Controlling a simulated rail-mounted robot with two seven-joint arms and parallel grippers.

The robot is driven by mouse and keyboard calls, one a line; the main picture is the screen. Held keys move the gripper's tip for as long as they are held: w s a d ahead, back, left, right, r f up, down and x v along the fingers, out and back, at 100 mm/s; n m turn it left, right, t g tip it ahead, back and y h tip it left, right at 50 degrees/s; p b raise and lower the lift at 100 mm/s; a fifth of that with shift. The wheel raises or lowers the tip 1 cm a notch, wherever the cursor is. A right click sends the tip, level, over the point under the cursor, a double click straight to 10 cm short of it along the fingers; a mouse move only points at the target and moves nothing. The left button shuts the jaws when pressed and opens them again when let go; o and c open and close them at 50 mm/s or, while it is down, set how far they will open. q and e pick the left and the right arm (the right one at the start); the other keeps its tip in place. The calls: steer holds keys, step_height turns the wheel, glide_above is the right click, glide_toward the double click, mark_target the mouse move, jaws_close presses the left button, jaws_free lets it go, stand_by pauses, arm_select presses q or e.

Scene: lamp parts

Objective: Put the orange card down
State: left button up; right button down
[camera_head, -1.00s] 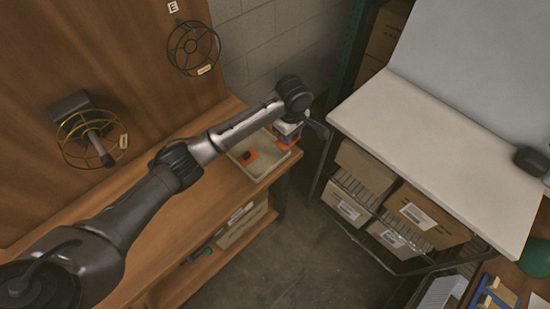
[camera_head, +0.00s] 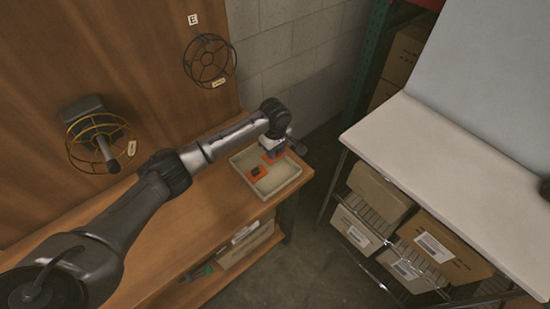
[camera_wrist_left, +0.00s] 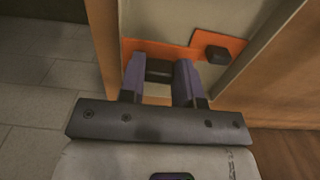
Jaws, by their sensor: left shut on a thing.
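My left gripper (camera_head: 271,152) is at the back part of the cream tray (camera_head: 284,187) on the wooden bench. It is shut on the black block of an orange card (camera_head: 268,159). In the left wrist view the fingers (camera_wrist_left: 160,72) grip this block, and the held orange card (camera_wrist_left: 135,47) spreads out behind it. I cannot tell whether the card touches the tray floor. A second orange card (camera_head: 251,177) with a black block lies in the tray beside it; its block also shows in the left wrist view (camera_wrist_left: 216,54). My right gripper is out of view.
Two wire-caged lamps, one yellow (camera_head: 97,142) and one black (camera_head: 209,61), are on the wooden back panel. A white-topped table (camera_head: 430,150) with cardboard boxes (camera_head: 378,190) below stands right, across a floor gap. The tray's front area is free.

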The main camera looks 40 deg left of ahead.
arm_select(q)
steer(key=shift+f+b, duration=0.6)
steer(key=shift+f, duration=1.4)
steer(key=o, duration=0.9)
steer(key=shift+f, duration=0.1)
steer(key=shift+r, duration=0.25)
step_height(320, 180, up, 12)
steer(key=p, duration=0.2)
steer(key=shift+f+p, duration=0.1)
steer(key=shift+p, duration=0.3)
